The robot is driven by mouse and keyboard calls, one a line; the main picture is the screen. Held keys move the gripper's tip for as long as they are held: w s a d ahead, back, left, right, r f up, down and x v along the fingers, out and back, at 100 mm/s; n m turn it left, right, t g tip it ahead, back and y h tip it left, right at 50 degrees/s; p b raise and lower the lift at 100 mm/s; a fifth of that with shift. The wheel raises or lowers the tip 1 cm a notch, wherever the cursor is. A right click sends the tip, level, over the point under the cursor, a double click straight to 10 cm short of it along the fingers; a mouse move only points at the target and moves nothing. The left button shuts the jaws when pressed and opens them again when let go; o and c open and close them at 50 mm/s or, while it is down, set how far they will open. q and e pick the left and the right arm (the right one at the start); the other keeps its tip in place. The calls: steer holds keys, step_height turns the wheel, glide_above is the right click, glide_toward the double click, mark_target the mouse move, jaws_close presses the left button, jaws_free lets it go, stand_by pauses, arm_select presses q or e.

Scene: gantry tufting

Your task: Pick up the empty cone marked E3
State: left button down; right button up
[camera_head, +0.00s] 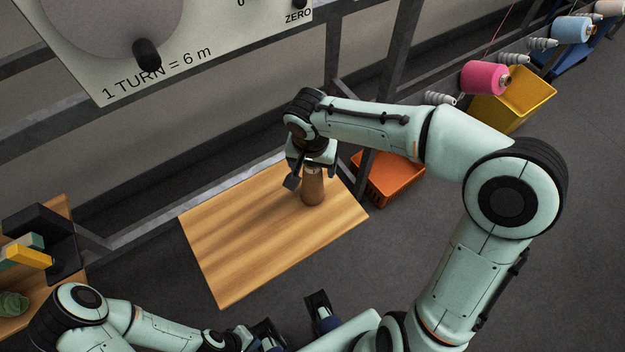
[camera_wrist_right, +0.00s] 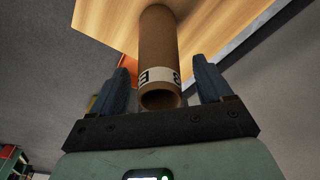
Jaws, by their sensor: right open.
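A brown cardboard cone (camera_head: 313,188) stands upright on the wooden table top, near its right end. In the right wrist view the cone (camera_wrist_right: 158,45) has a white band with black marks like an E and part of another character, and an open hollow end. My right gripper (camera_head: 305,178) is at the cone from above. Its two blue fingers (camera_wrist_right: 158,88) stand on either side of the cone's end, with a gap on both sides. My left gripper (camera_head: 296,325) is low at the bottom edge, fingers apart and empty, partly cut off.
The rest of the wooden table (camera_head: 235,240) is bare. An orange bin (camera_head: 390,183) and a yellow bin (camera_head: 515,100) stand beyond it by the metal frame. A pink yarn cone (camera_head: 483,78) sits on the rack. A shelf with dark holders (camera_head: 45,235) is at left.

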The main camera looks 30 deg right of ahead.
steer(key=c, duration=1.3)
